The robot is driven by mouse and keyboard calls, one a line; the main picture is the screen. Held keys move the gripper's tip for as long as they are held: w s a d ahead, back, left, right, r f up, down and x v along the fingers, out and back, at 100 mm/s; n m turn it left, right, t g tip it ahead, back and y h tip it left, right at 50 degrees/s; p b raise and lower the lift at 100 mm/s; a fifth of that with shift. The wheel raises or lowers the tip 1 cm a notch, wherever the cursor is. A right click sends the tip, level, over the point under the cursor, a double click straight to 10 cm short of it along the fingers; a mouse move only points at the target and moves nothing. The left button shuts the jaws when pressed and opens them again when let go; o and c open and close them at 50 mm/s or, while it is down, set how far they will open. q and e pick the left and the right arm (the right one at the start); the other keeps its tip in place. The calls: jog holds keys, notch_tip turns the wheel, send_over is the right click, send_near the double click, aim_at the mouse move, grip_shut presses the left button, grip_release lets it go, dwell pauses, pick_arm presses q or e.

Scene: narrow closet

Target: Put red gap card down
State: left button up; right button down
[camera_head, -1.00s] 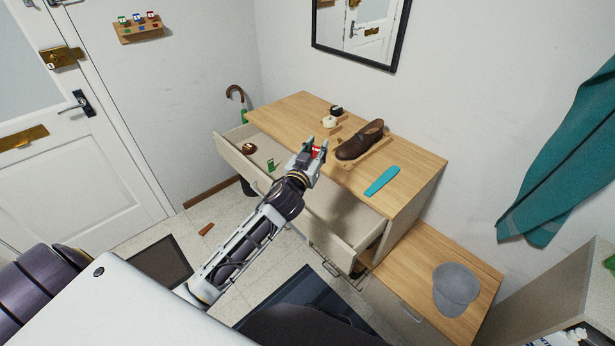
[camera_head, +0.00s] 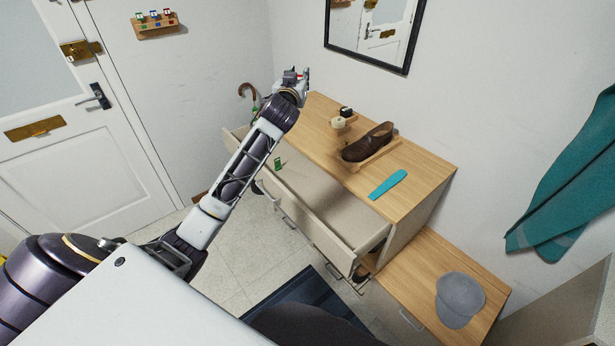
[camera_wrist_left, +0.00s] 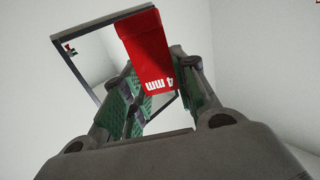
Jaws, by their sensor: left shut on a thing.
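The red gap card (camera_wrist_left: 147,48) shows in the left wrist view, with white lettering that reads "4 mm". My left gripper (camera_wrist_left: 150,85) is shut on it, and the card sticks out past the fingertips. In the head view my left gripper (camera_head: 297,76) is raised at the far left end of the dresser, in front of the wall; only a small bit of red shows there. My right gripper is not in view.
The dresser top (camera_head: 420,180) carries a brown shoe (camera_head: 368,143), a teal shoehorn (camera_head: 387,184) and small round items. Its drawer (camera_head: 335,210) stands open with a green card (camera_head: 278,163) inside. A wall rack (camera_head: 155,25) holds several coloured cards. A mirror (camera_head: 375,30) hangs above.

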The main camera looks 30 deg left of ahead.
pick_arm(q)
jog(key=a+r+n+g+y, duration=0.25)
jog(key=a+r, duration=0.35)
jog(key=a, duration=0.5)
jog(key=a+r+n+g+y, duration=0.1)
jog(key=a+r+n+y, duration=0.15)
jog(key=a+r, duration=0.6)
jog(key=s+a+f+n+g+y, duration=0.1)
jog(key=a+f+y, duration=0.1)
jog(key=a+f, duration=0.5)
jog(key=s+a+f+g+y, duration=0.1)
jog(key=a+f, duration=0.4)
jog(key=a, duration=0.5)
jog(key=w+d+f+n+b, duration=0.1)
jog(key=w+d+f, duration=0.2)
jog(key=f, duration=0.7)
jog(key=w+d+f, duration=0.3)
jog(key=f, duration=0.7)
jog(key=d+f+n+g+y, duration=0.1)
jog(key=d+f+g, duration=0.1)
jog(key=d+f, duration=0.4)
jog(key=w+d+f+n+g+y, duration=0.1)
jog(key=d+f, duration=0.6)
jog(key=d, duration=0.7)
jog(key=shift+w+n+g+y, duration=0.15)
jog(key=shift+n+g+y, duration=0.25)
jog(key=shift+g, duration=0.35)
